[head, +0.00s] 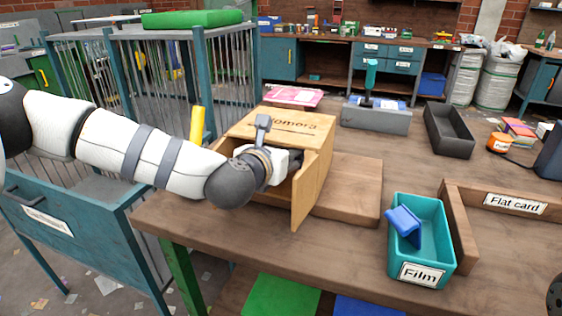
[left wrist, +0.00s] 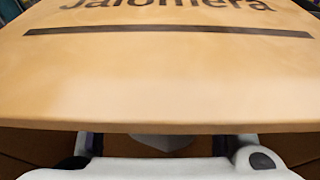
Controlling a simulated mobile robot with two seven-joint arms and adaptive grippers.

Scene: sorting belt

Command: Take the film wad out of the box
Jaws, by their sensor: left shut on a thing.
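The wooden box (head: 305,122) stands on the bench with its lettered top up and its door (head: 305,190) swung open. My left gripper (head: 290,160) reaches in through the open front, under the top panel. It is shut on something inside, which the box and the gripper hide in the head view. In the left wrist view the box top (left wrist: 160,85) fills most of the picture. The gripper (left wrist: 158,145) shows below its front edge, with a pale grey patch between the fingers. I cannot make out the film wad's shape.
A teal Film bin (head: 420,272) holding a blue piece (head: 404,224) stands at the front right. A wooden Flat card tray (head: 460,235) is beside it. A wooden board (head: 350,190) lies right of the box. Grey trays (head: 375,120) stand behind.

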